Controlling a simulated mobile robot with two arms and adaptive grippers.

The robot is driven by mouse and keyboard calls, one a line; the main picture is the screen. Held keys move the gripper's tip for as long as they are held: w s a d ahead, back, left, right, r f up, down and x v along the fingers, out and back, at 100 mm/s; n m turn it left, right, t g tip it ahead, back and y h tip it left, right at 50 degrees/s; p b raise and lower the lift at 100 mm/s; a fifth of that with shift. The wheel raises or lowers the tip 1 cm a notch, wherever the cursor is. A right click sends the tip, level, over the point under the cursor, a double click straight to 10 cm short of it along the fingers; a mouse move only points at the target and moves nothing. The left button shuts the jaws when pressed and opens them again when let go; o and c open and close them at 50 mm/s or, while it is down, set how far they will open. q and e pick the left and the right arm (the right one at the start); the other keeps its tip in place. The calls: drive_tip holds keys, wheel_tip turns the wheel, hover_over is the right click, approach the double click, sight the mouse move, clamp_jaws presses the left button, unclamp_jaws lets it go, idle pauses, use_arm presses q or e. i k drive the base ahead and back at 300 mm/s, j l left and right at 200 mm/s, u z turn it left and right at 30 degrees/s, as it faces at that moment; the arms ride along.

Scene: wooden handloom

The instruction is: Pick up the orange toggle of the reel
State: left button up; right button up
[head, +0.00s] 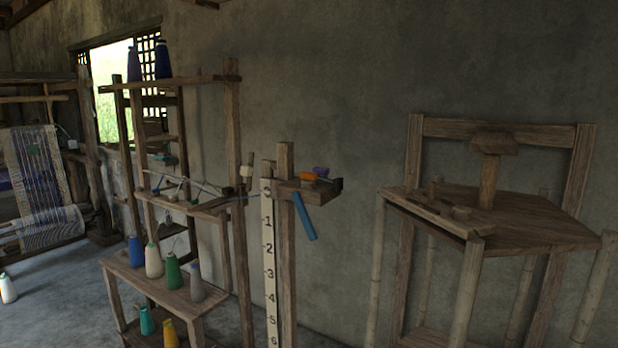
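A small orange piece (309,176), which looks like the orange toggle, lies on a small wooden ledge (322,189) near the middle of the head view. The ledge is fixed near the top of a wooden post. A purple piece (320,171) sits just behind the orange one. A blue strip (304,216) hangs tilted below the ledge. I cannot tell which part is the reel. Neither of my grippers shows in this view.
A white numbered scale (269,255) stands left of the ledge. A wooden rack (233,150) and a low bench with several thread cones (153,260) are further left. A wooden chair-like stand (520,215) is at right, and a loom (40,185) at far left.

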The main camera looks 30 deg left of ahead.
sight(304, 175)
drive_tip(key=j+z, duration=0.2)
drive_tip(key=z, duration=0.3)
drive_tip(key=j+z, duration=0.2)
drive_tip(key=z, duration=0.3)
drive_tip(key=k+j+z, duration=0.1)
drive_tip(key=z, duration=0.4)
drive_tip(key=k+j+z, duration=0.45)
drive_tip(key=k+j, duration=0.25)
drive_tip(key=k+j+z, duration=0.45)
drive_tip(key=k+j, duration=0.2)
drive_tip(key=k, duration=0.2)
